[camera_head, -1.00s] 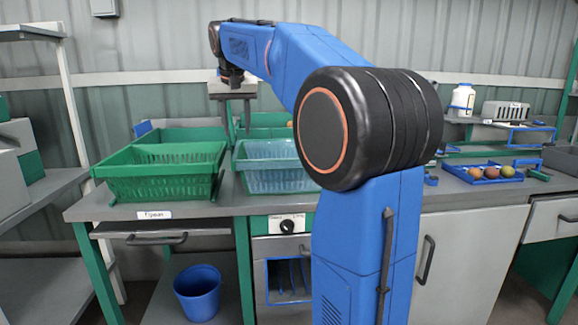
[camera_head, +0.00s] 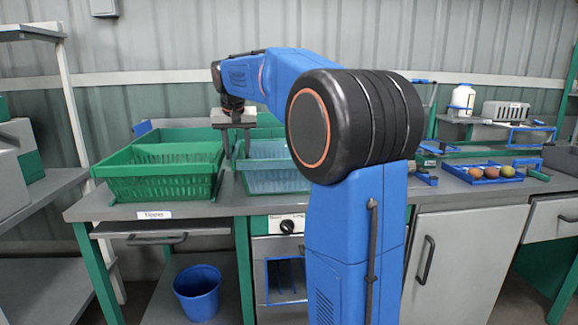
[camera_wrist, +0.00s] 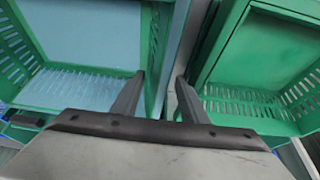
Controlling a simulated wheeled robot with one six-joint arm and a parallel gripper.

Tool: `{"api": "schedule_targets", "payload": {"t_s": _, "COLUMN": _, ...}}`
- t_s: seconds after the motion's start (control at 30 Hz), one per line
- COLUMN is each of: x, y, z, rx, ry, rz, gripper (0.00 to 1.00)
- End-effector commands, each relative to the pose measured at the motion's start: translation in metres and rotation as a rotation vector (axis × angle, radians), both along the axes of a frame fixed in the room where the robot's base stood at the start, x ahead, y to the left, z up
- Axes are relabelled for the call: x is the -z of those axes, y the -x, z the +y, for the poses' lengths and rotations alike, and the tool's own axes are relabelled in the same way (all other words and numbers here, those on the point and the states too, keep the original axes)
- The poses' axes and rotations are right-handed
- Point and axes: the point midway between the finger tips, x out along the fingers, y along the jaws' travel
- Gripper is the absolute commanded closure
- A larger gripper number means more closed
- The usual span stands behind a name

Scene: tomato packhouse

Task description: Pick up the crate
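A green slatted crate (camera_head: 150,188) stands on the left of the bench. A crate with pale blue lower walls (camera_head: 268,178) stands to its right. My gripper (camera_head: 237,152) is open and empty, pointing down above the gap and facing rims of the two crates. In the wrist view the fingertips (camera_wrist: 161,77) straddle a side wall of the crate with a pale blue floor (camera_wrist: 148,42), which is on the left there. The plain green crate (camera_wrist: 205,52) is on the right. I cannot tell how far the fingertips reach below the rim.
More green crates (camera_head: 180,134) stand behind. A blue tray of several tomatoes (camera_head: 492,180) lies at the right, with a white bottle (camera_head: 462,98) beyond. A blue bucket (camera_head: 198,292) stands below the bench. A shelf unit (camera_head: 55,180) borders the left.

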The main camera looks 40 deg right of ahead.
Motion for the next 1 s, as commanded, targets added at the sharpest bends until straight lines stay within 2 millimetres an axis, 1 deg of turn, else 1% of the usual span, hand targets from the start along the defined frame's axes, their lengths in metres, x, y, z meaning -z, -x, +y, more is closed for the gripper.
{"api": "schedule_targets", "payload": {"t_s": 0.13, "x": -0.001, "y": 0.000, "z": 0.000, "rx": 0.000, "ry": 0.000, "rz": 0.000, "gripper": 0.60}}
{"api": "schedule_targets", "payload": {"t_s": 0.3, "x": -0.001, "y": 0.000, "z": 0.000, "rx": 0.000, "ry": 0.000, "rz": 0.000, "gripper": 1.00}}
{"api": "schedule_targets", "payload": {"t_s": 0.7, "x": -0.003, "y": 0.000, "z": 0.000, "rx": 0.001, "ry": 0.000, "rz": -0.001, "gripper": 1.00}}
{"api": "schedule_targets", "payload": {"t_s": 0.87, "x": -0.014, "y": 0.000, "z": 0.000, "rx": 0.001, "ry": -0.001, "rz": -0.002, "gripper": 1.00}}
{"api": "schedule_targets", "payload": {"t_s": 1.0, "x": -0.027, "y": 0.000, "z": 0.000, "rx": 0.000, "ry": 0.000, "rz": -0.001, "gripper": 1.00}}
